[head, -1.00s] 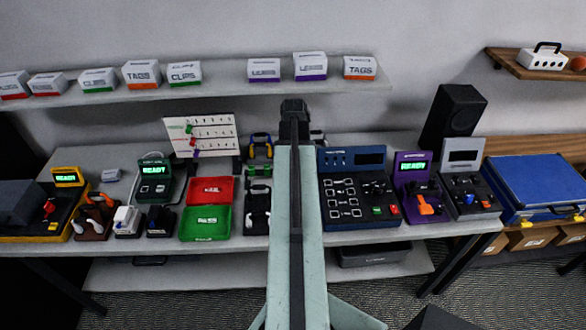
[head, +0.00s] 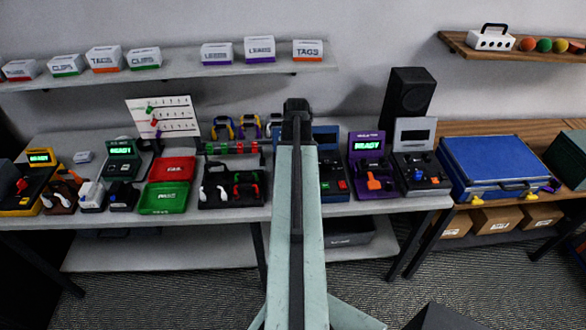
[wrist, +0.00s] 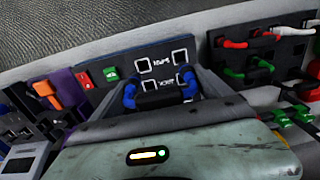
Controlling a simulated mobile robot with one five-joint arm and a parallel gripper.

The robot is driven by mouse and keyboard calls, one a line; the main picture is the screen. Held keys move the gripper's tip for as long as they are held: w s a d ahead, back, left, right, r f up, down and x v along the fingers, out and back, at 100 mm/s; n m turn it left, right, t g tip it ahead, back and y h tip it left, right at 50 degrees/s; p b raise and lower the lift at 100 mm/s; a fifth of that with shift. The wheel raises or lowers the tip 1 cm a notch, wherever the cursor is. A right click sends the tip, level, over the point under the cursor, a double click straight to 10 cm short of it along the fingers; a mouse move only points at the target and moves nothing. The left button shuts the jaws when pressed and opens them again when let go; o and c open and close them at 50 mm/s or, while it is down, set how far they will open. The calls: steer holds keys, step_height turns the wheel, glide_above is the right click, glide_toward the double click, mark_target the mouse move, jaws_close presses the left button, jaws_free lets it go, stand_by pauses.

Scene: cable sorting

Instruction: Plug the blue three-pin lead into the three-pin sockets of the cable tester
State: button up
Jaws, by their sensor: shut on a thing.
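The cable tester (head: 327,140) is a dark blue panel on the bench, partly hidden behind my arm in the head view. In the wrist view the tester (wrist: 125,62) shows square outlined sockets, white lettering and red and green buttons. My gripper (head: 296,108) is at the tester's left part in the head view. In the wrist view my gripper (wrist: 160,103) is shut on the blue lead (wrist: 130,95), whose blue ends show on both sides of a dark middle piece. The ends appear close to the lower sockets; I cannot tell whether they touch. The pins are hidden.
A purple tester (head: 370,165) and a grey one (head: 418,172) stand right of the cable tester. A black rack (head: 235,185) with red, green and white leads stands left. Red (head: 172,168) and green (head: 165,198) trays lie farther left. A blue case (head: 495,165) sits at right.

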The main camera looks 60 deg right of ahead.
steer(key=shift+a+f+b, duration=0.1)
steer(key=shift+f+b, duration=0.2)
steer(key=shift+f, duration=0.1)
step_height(320, 180, down, 4)
steer(key=b, duration=0.4)
steer(key=shift+w+f, duration=0.1)
steer(key=shift+f, duration=0.15)
steer(key=shift+w, duration=0.1)
stand_by(0.6)
steer(key=shift+f+b, duration=0.4)
steer(key=shift+b, duration=0.2)
steer(key=shift+f+b, duration=0.45)
stand_by(0.5)
steer(key=o, duration=1.2)
steer(key=shift+o, duration=0.2)
